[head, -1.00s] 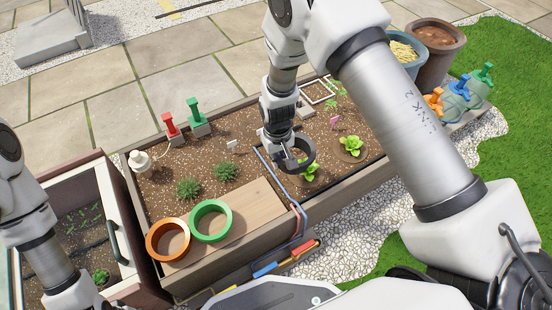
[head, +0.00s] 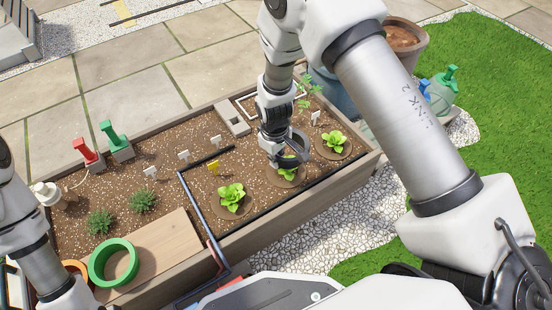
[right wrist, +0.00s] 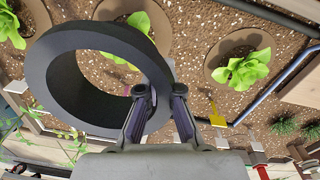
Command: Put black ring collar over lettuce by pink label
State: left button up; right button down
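My right gripper (right wrist: 163,110) is shut on the wall of the black ring collar (right wrist: 70,45), one finger inside and one outside. In the head view the collar (head: 307,145) is at the middle lettuce (head: 289,176), partly covering it. In the right wrist view this lettuce (right wrist: 146,22) shows behind the collar's upper rim, not centred in its opening. A bit of pink label (right wrist: 128,91) shows through the opening; in the head view my gripper hides it. The collar's height above the soil is hard to tell. My left arm enters at left; its gripper is out of view.
Another lettuce (head: 232,196) stands left by a yellow label (head: 213,168), and one (head: 335,141) stands right by a white label (head: 315,117). A dark hose runs along the front. A green ring (head: 112,262) and an orange ring (head: 76,267) lie front left.

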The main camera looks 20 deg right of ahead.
aim_at(276, 181)
notch_tip(276, 181, down, 3)
jog(key=shift+f+b, duration=0.1)
jog(key=shift+b, duration=1.1)
pick_arm(q)
jog(key=shift+w+a+f+b, duration=0.15)
jog(key=shift+f+b, duration=0.4)
jog(key=shift+f, duration=1.7)
pick_arm(e)
jog(key=shift+f, duration=2.25)
jog(key=shift+f, duration=0.3)
